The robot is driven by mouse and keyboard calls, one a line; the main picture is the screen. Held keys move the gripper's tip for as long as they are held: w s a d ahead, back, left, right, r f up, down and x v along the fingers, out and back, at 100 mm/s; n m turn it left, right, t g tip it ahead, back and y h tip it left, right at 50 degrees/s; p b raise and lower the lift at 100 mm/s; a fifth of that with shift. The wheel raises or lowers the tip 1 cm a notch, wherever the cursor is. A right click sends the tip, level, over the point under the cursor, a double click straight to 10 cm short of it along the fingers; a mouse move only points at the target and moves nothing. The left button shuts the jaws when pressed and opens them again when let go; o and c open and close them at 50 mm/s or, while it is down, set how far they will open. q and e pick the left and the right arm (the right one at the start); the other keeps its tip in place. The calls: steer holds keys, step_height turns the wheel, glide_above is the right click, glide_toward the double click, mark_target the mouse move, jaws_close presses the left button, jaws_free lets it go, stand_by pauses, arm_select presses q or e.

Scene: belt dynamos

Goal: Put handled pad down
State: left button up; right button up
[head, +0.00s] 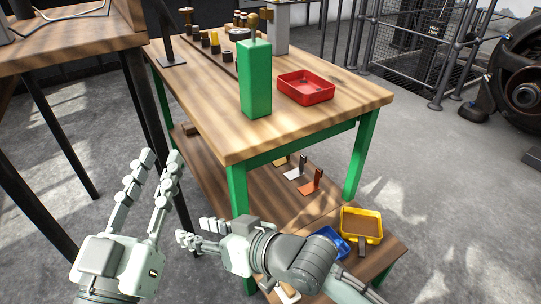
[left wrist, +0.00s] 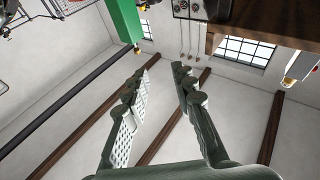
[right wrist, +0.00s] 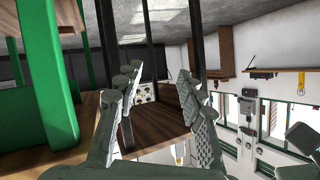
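Several handled pads, each a flat plate with a small upright handle, stand on the lower shelf in the head view. An orange pad (head: 312,183) is nearest, with a white pad (head: 294,173) behind it and a tan pad (head: 279,162) partly hidden by the tabletop edge. My left gripper (head: 159,157) is open and empty, raised left of the table; its spread fingers also show in the left wrist view (left wrist: 160,72). My right gripper (head: 194,231) is lower, by the near left table leg. The right wrist view (right wrist: 158,75) shows its fingers apart with nothing between them.
The wooden table (head: 215,130) has green legs and carries a tall green block (head: 256,85) and a red tray (head: 306,90). A yellow tray (head: 361,227) and a blue tray (head: 326,236) sit on the lower shelf (head: 262,195) at right. Another dark-legged table stands left.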

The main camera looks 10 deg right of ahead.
steer(key=s+d+r+m+t+h, duration=0.1)
steer(key=s+d+r+t+h, duration=0.1)
steer(key=d+r+t, duration=0.9)
step_height(320, 180, up, 7)
steer(key=shift+d+f+m, duration=0.1)
steer(key=shift+d+m, duration=0.3)
steer(key=shift+d, duration=0.5)
steer(key=shift+s, duration=0.1)
